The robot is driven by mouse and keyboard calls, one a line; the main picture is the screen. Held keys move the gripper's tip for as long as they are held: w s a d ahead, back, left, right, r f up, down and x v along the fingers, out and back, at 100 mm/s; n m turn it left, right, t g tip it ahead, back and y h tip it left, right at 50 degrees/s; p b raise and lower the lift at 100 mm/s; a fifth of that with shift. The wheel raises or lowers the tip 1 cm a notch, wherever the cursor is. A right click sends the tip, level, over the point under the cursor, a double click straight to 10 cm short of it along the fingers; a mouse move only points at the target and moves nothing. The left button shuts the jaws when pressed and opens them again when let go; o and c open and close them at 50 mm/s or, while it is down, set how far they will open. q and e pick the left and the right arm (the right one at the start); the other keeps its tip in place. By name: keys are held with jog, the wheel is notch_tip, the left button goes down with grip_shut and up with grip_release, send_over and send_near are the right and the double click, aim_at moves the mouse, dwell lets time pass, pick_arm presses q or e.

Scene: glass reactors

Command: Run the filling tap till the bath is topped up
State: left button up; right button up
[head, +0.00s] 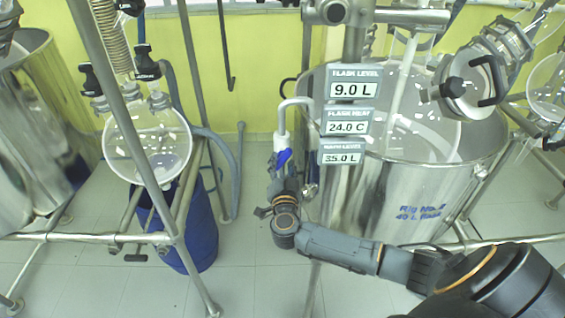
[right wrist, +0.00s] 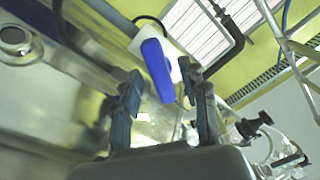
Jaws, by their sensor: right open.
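The steel bath (head: 345,200) stands right of centre in the head view, lettered as a 40 L bath. Its bath level sign (head: 342,158) reads 35.0 L. The filling tap (head: 283,143) is a white body with a bent spout over the bath's rim and a blue lever (head: 284,158). My right gripper (head: 284,182) is just below the tap. In the right wrist view the blue lever (right wrist: 157,68) shows between the open fingers (right wrist: 162,88); I cannot tell if they touch it. Whether water runs cannot be seen. My left gripper is not in view.
Signs above read flask level (head: 354,89) 9.0 L and flask heat (head: 347,127) 24.0 C. A metal frame (head: 150,190) with a round glass flask (head: 150,143) and a blue drum (head: 190,225) stands left. Another steel vessel (head: 45,120) is at far left. Floor between is clear.

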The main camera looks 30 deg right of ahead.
jog(key=shift+w+d, duration=0.1)
jog(key=shift+w, duration=0.1)
jog(key=shift+c, duration=0.3)
grip_shut()
